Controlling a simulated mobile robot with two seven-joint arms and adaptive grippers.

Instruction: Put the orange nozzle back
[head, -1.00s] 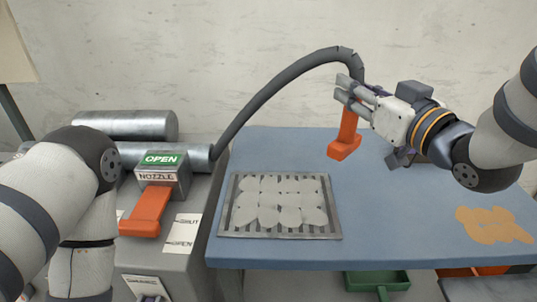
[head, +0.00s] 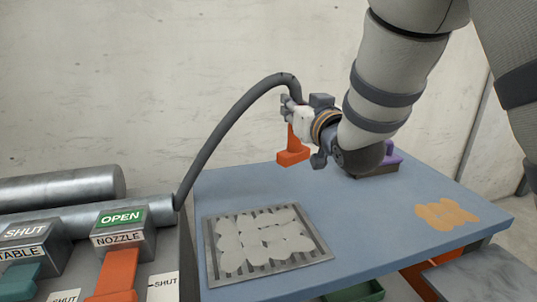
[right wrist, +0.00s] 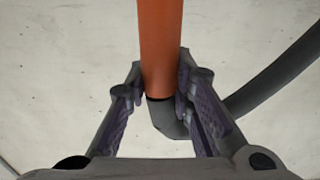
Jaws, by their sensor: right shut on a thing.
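The orange nozzle (head: 292,155) hangs from the end of the dark hose (head: 222,125), above the back of the blue table. My right gripper (head: 290,106) is shut on the nozzle near its upper end, where the hose joins. In the right wrist view the orange tube (right wrist: 159,45) stands between the two fingers (right wrist: 160,82), with the dark hose bend just below it. The nozzle's flared foot points down and looks clear of the table top. My left gripper is out of view.
A grate tray (head: 318,250) of pale discs lies on the blue table (head: 215,195). An orange patch (head: 445,214) lies at right. A purple object (head: 392,158) stands behind my right arm, partly hidden. The NOZZLE box (head: 122,230) reads OPEN, with its orange lever (head: 118,270) down.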

